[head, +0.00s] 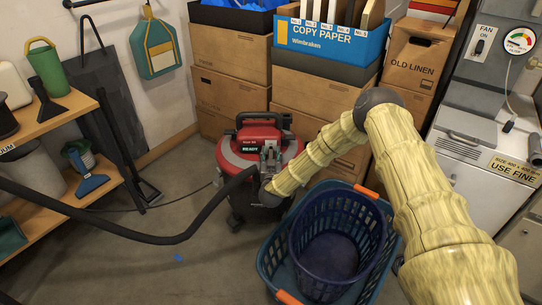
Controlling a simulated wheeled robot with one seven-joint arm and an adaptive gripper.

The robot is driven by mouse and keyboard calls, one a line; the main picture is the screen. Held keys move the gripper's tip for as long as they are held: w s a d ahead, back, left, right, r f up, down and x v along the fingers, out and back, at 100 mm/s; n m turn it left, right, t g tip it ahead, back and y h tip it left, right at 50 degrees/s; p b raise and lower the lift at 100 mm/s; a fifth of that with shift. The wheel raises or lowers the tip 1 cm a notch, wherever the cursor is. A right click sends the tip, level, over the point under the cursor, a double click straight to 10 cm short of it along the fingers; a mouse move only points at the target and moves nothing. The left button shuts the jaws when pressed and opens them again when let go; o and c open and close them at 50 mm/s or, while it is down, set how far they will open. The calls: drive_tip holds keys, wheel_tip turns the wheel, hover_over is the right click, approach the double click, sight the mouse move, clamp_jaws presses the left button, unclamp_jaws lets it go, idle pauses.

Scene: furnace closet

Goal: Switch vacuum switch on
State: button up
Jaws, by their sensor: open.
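The vacuum (240,160) is a red and grey canister with a black top handle. It stands on the floor left of centre, in front of the cardboard boxes. A label reading "READY" is on its front. My arm reaches in from the lower right. My gripper (269,156) is at the right front of the vacuum's top, open, with nothing seen between its fingers. I cannot tell whether it touches the vacuum. The vacuum switch is not clearly visible; the gripper and wrist cover part of the front.
A black hose (150,238) runs left from the vacuum. Blue laundry baskets (283,262) stand close at front right, under my arm. Stacked boxes (228,93) are behind. A wooden shelf (62,118) is left. A fan switch (480,47) is at upper right.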

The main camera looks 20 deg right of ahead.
clamp_jaws()
drive_tip(key=r+g+p, duration=0.1)
drive_tip(key=p, duration=0.1)
drive_tip(key=shift+p, duration=0.35)
drive_tip(key=shift+g+y+p, duration=0.4)
drive_tip(key=shift+g+p, duration=0.5)
drive_tip(key=shift+p, duration=0.15)
unclamp_jaws()
drive_tip(key=v, duration=1.2)
